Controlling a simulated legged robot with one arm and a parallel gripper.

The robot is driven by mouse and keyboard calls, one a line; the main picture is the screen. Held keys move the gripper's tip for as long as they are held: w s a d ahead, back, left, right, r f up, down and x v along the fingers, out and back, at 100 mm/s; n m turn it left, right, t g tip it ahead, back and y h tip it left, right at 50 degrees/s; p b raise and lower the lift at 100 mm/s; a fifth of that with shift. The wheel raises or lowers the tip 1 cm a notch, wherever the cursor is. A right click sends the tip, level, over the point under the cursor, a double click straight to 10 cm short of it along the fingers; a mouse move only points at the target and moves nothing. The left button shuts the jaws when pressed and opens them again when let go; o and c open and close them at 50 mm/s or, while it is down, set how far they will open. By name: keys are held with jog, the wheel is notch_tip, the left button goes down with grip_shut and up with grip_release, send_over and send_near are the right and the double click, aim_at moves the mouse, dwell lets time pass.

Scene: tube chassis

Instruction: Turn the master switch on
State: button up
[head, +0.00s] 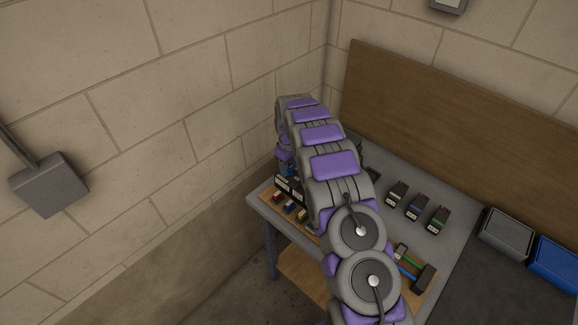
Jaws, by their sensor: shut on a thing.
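My arm reaches over the table and bends down at its far end, toward the back left of the table. The fingers of my gripper are hidden behind the arm, so I cannot see what they touch. A dark unit with pale labels (289,187) stands just below the arm's end, partly covered by it. A small blue part (284,168) shows under the arm's end; I cannot tell what it belongs to. I cannot make out the master switch or its position.
Small coloured blocks (290,207) sit on a wooden board at the grey table's (375,188) left edge. Several dark boxes (417,208) stand right of my arm. Grey (506,232) and blue bins (555,262) are far right. Block walls enclose the corner.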

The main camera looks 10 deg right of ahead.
jog(key=shift+w+r, duration=0.15)
jog(key=o, duration=1.1)
jog(key=shift+c, duration=0.2)
notch_tip(320, 180, up, 17)
jog(key=shift+p, duration=0.3)
